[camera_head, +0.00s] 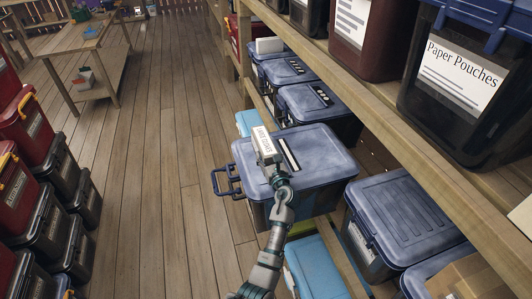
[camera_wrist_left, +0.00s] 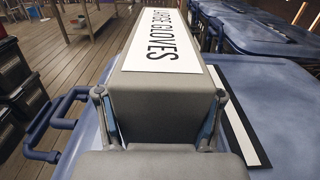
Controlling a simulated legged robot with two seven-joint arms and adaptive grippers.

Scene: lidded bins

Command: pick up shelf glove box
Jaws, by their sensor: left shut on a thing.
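The glove box (camera_head: 262,138) is a small grey box with a white label; in the left wrist view the label on the box (camera_wrist_left: 160,88) reads "LARGE GLOVES". My left gripper (camera_head: 268,160) is shut on its near end. In the left wrist view the gripper (camera_wrist_left: 160,125) has one finger on each side of the box. The box is over the blue lid of a bin (camera_head: 322,150); I cannot tell whether it touches the lid. My right gripper is not in view.
Shelves with lidded bins run along the right, including a black bin (camera_head: 465,85) labelled "Paper Pouches". The bin under the box has a blue handle (camera_head: 226,182) sticking out left. Red and black bins (camera_head: 40,215) are stacked at left. The wooden floor (camera_head: 165,150) between is clear.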

